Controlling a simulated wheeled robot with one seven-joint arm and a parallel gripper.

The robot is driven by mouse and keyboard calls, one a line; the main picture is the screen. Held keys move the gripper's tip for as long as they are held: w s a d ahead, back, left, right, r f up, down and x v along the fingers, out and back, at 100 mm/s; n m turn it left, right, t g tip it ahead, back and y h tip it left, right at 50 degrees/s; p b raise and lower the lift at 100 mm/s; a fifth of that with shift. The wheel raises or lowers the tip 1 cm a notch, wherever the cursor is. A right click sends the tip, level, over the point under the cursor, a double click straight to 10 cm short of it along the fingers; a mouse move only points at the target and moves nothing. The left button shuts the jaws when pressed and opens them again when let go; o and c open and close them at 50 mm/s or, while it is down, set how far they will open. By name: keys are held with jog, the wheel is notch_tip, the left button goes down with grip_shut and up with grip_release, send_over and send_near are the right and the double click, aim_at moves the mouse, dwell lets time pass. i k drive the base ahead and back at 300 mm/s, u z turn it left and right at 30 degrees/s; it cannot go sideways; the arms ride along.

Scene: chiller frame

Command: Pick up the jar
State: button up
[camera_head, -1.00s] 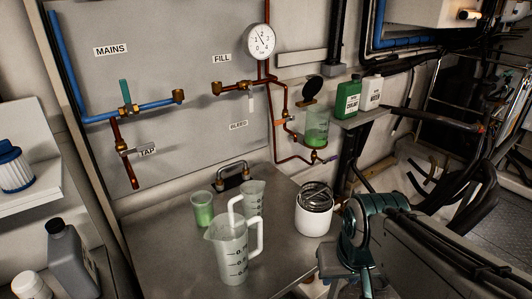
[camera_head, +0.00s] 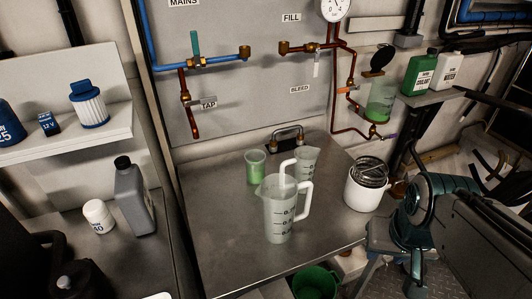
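A small white jar (camera_head: 98,216) with a pale lid and a dark "40" on its label stands upright on the left bench. It is just left of a grey bottle with a black cap (camera_head: 134,196). Nothing covers the jar, and no gripper is near it. My arm with its teal joints (camera_head: 434,190) shows at the lower right, well away from the jar. I cannot make out my gripper's fingertips in this view.
The steel table (camera_head: 218,235) holds measuring jugs (camera_head: 280,222), a green cup (camera_head: 255,167) and a white pot with wire (camera_head: 362,190). A shelf (camera_head: 70,142) with a blue-topped filter (camera_head: 89,104) is above the left bench. A green bucket (camera_head: 316,284) is below the table. Dark objects fill the lower left corner.

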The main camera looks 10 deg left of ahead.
aim_at(255, 160)
jog(key=k, duration=0.45)
jog(key=z, duration=0.25)
jog(key=i, duration=0.8)
jog(key=u, duration=1.9)
